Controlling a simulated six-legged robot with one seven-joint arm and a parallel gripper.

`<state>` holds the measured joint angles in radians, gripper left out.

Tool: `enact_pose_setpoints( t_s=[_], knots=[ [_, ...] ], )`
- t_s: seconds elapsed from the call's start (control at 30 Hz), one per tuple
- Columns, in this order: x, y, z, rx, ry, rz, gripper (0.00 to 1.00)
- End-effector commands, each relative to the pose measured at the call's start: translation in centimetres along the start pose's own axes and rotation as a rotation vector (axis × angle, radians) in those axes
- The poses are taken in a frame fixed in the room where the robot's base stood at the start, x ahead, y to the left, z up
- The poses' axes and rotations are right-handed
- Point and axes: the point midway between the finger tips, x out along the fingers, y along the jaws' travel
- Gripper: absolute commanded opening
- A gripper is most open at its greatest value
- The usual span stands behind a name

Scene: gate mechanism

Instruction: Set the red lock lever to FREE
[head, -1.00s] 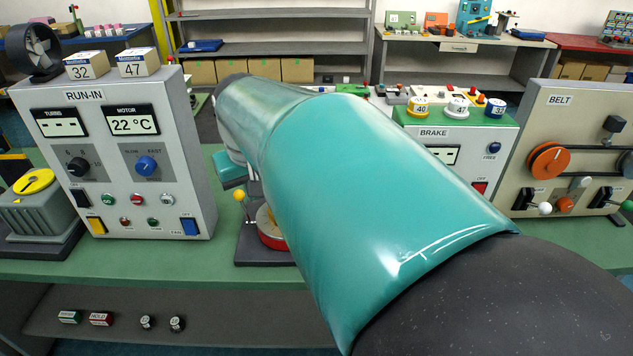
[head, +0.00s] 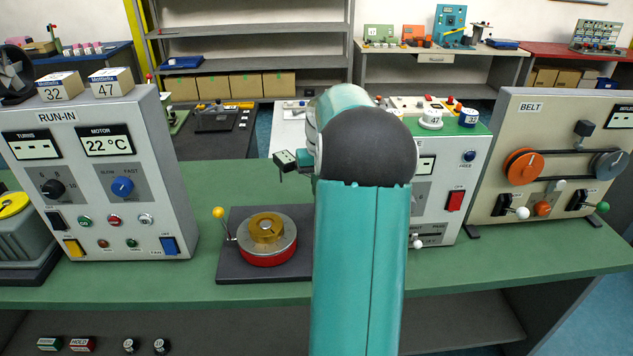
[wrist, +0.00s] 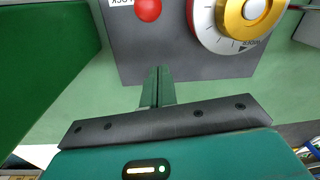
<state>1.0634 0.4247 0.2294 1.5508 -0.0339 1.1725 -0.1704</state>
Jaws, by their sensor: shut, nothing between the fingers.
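A round red knob (wrist: 148,9) shows at the top edge of the wrist view, beside an upside-down label that seems to read LOCK (wrist: 121,2). I take it for the red lock lever's end; its setting and any FREE label are not visible. It sits on a dark plate (wrist: 190,68) with a gold-centred dial (wrist: 245,14). In the head view the plate (head: 232,263) lies on the green bench with the dial (head: 267,240), and the lever is hidden. My gripper (wrist: 159,74) is shut and empty over the plate's edge, below the knob in the picture.
A yellow-balled lever (head: 218,213) stands at the plate's left. The grey RUN-IN box (head: 95,180) is left of the plate; the BRAKE box (head: 454,170) and BELT panel (head: 540,155) are to the right. Green bench (head: 205,285) in front is clear.

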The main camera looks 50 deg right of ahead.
Motion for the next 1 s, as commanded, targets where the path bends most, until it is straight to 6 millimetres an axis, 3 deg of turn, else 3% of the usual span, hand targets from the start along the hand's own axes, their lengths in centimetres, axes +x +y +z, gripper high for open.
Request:
enact_pose_setpoints(
  t_s=[0.33,0.6,1.0],
  knots=[
    [6.5,-0.3,0.1,-0.003,-0.004,-0.003,0.00],
    [5.1,-0.2,3.2,-0.001,0.001,-0.001,0.00],
    [4.9,-0.2,3.8,-0.003,0.000,-0.001,0.00]
  ],
)
